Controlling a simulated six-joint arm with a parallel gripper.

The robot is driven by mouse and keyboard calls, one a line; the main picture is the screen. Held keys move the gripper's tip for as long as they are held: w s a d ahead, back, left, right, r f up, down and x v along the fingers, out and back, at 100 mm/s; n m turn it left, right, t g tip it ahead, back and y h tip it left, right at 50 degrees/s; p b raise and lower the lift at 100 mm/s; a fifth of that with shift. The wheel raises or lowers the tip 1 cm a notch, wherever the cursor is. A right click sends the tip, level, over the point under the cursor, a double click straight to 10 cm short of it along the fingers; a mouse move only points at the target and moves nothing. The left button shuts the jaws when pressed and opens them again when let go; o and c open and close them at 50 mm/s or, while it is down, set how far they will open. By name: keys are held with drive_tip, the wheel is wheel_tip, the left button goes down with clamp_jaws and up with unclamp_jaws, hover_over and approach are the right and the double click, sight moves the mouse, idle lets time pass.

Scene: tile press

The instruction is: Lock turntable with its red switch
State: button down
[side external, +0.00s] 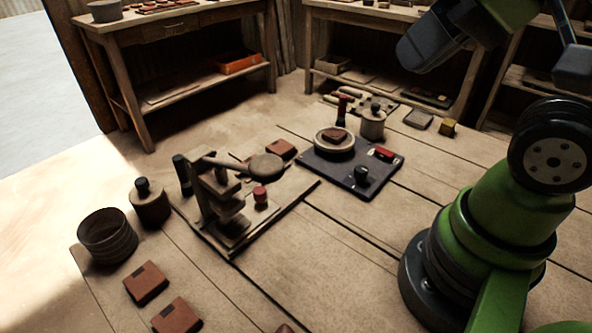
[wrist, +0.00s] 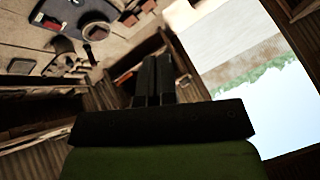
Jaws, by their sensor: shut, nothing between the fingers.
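The turntable (side external: 322,149) is a pale round disc on a dark blue-grey board (side external: 335,172), with a brown tile (side external: 334,135) lying on it. The red switch (side external: 383,153) sits on the same board, right of the disc, in a dark housing. A black knob (side external: 361,174) stands near the board's front. In the wrist view the board (wrist: 70,12) is at the top left, with the red switch (wrist: 54,27) small at its edge. My gripper (wrist: 153,62) is shut and empty, well away from the board. Its fingertips are not clearly visible in the side view.
A lever press (side external: 225,200) stands left of the board, its arm reaching toward it. A dark-red-handled stamp (side external: 342,106) and a lidded pot (side external: 373,122) stand just behind the turntable. Loose tiles (side external: 145,283) and a bowl (side external: 107,235) lie front left. The table's front middle is clear.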

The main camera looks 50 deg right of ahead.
drive_tip(key=m+g+h, duration=0.2)
drive_tip(key=m+g, duration=0.5)
drive_tip(key=m, duration=0.7)
hover_over(390, 153)
wheel_tip(390, 153, down, 14)
drive_tip(key=shift+f, duration=0.15)
wheel_tip(390, 153, down, 14)
